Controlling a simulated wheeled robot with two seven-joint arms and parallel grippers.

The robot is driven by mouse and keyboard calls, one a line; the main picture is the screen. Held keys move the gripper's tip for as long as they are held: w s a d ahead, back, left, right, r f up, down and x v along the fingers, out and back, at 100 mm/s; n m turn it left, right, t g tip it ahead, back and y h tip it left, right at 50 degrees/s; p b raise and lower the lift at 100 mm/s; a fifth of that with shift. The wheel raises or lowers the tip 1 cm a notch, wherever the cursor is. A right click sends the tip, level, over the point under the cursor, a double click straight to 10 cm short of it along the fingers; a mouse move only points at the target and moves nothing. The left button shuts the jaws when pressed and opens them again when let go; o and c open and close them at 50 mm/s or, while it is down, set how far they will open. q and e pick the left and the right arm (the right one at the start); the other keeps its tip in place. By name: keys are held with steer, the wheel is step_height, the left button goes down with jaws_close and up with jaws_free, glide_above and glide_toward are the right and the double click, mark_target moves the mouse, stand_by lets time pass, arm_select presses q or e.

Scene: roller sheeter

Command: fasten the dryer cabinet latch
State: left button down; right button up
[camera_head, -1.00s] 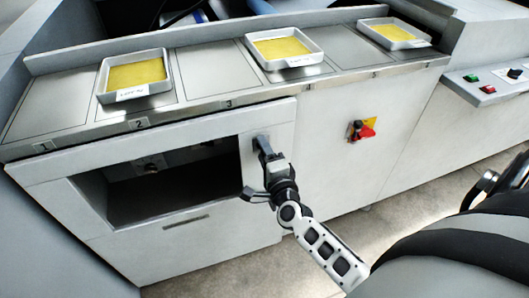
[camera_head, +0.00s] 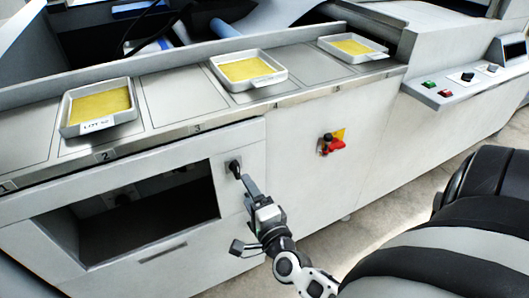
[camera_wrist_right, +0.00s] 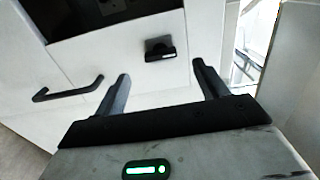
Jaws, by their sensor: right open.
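The dryer cabinet (camera_head: 150,225) is a white front below the counter, with a dark rectangular opening or window. Its small black latch (camera_head: 235,167) is on the panel at the right of that opening. In the right wrist view the latch (camera_wrist_right: 160,48) lies beyond and between my fingertips, its dark lever roughly across the picture. I cannot tell whether it is fastened. My right gripper (camera_head: 248,188) is open and empty, just below and in front of the latch, with a visible gap in the wrist view (camera_wrist_right: 160,80). My left gripper is out of view.
A dark bar handle (camera_wrist_right: 68,90) is on the cabinet front. A red rotary switch on a yellow plate (camera_head: 333,143) is to the right. Several trays with yellow sheets, one of them here (camera_head: 98,104), sit on the counter. A control panel (camera_head: 465,82) juts out at right.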

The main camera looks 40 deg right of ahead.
steer(key=v, duration=0.8)
steer(key=shift+s+b, duration=0.2)
steer(key=shift+b, duration=0.25)
steer(key=s+a+f+n+g+y, duration=0.1)
steer(key=a+f+n+g+y, duration=0.2)
steer(key=n, duration=0.8)
steer(key=s+a+f+n+g+y, duration=0.1)
steer(key=a+f+n+g+y, duration=0.2)
steer(key=a+n, duration=0.5)
steer(key=n+y, duration=0.1)
steer(key=n, duration=0.3)
steer(key=shift+s+a+g+y, duration=0.25)
steer(key=shift+s+g+y, duration=0.05)
steer(key=shift+s+g, duration=0.1)
steer(key=shift+f, duration=0.1)
